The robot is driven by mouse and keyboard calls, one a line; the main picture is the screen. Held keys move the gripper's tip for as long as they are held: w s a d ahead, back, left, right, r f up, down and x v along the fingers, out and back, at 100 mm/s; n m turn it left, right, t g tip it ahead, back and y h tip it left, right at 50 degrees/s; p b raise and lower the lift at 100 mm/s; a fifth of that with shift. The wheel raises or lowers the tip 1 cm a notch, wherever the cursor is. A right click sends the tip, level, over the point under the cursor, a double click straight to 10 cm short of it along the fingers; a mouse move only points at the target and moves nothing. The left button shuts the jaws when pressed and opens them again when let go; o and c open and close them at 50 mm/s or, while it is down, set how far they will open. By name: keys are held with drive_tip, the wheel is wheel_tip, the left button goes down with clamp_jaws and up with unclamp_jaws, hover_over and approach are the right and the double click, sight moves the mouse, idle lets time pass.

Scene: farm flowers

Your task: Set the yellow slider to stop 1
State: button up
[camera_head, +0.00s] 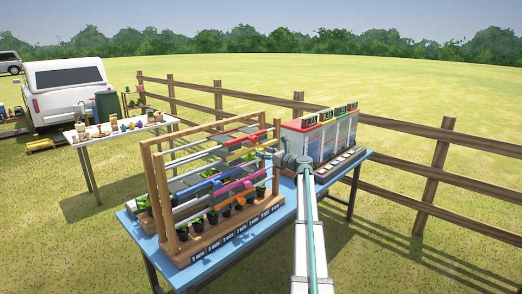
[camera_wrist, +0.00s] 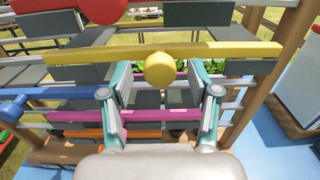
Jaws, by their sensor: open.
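The yellow slider is a long yellow bar with a round yellow knob. In the wrist view the yellow knob (camera_wrist: 160,68) sits at the middle of the yellow bar (camera_wrist: 90,55). My gripper (camera_wrist: 161,82) is open, with one finger on each side of the knob. Whether either finger touches the knob, I cannot tell. In the head view the yellow bar (camera_head: 238,155) is near the top of the wooden rack (camera_head: 153,190), and my arm reaches to the rack's right end. The stop labels (camera_head: 236,241) along the rack's base are too small to read surely.
In the wrist view a red knob (camera_wrist: 95,8) is above, a blue slider (camera_wrist: 60,93) at left, and pink (camera_wrist: 165,115) and orange (camera_wrist: 140,134) bars below. A wooden post (camera_wrist: 268,60) stands right. A box-like machine (camera_head: 322,138) shares the blue table (camera_head: 235,262).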

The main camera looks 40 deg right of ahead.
drive_tip(key=shift+w+a, duration=0.2)
drive_tip(key=shift+w, duration=1.05)
drive_tip(key=shift+c, duration=0.3)
clamp_jaws()
